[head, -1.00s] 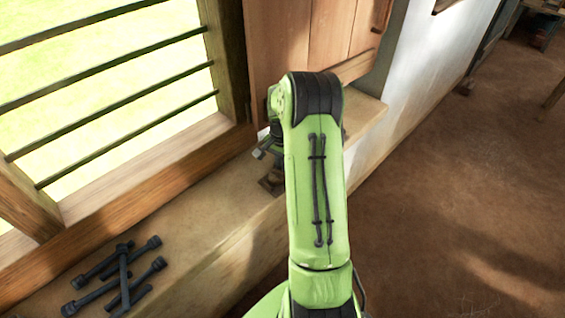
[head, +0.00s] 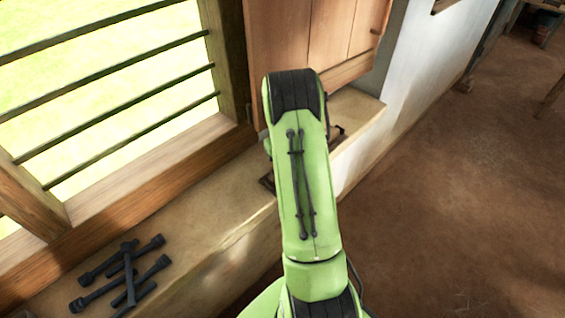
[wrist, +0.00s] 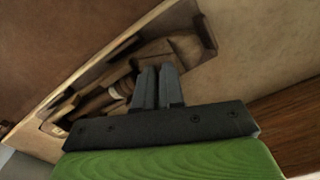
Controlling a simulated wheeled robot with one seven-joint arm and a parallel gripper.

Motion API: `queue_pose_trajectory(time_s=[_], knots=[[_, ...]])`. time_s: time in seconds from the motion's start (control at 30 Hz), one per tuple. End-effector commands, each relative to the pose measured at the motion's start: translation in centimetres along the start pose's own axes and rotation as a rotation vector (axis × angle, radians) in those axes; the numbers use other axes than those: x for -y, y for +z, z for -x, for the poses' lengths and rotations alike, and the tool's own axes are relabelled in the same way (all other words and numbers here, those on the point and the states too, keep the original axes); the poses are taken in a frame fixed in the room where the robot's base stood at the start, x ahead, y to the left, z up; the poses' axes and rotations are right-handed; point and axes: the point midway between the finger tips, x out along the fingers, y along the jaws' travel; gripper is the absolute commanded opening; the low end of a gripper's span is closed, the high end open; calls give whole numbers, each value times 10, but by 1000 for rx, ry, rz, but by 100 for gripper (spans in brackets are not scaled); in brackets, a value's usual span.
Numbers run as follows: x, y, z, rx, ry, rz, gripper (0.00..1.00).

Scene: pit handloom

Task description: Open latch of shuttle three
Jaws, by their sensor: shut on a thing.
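A long hollow with wooden parts and a pale-banded cylinder (wrist: 120,88) inside shows in the wrist view; it looks like the open body of a shuttle (wrist: 205,35). My gripper (wrist: 157,70) is over this hollow, near its upper right end. Its two dark fingers are close together, shut on a small part that they hide. I cannot make out the latch or tell which shuttle this is. In the head view my green arm hides the gripper and most of the work spot on the ledge.
Several dark metal tools (head: 122,272) lie piled on the window ledge (head: 215,215) at lower left. A barred window (head: 110,95) is at left, with a wooden shutter (head: 320,35) beside it. The earthen floor (head: 455,200) at right is clear.

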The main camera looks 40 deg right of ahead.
Motion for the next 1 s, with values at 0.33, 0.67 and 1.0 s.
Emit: queue_pose_trajectory(time_s=[0.33,0.67,1.0], knots=[[0,0,0,0,1,264,0],[0,0,0,0,1,393,0],[0,0,0,-1,0,419,0]])
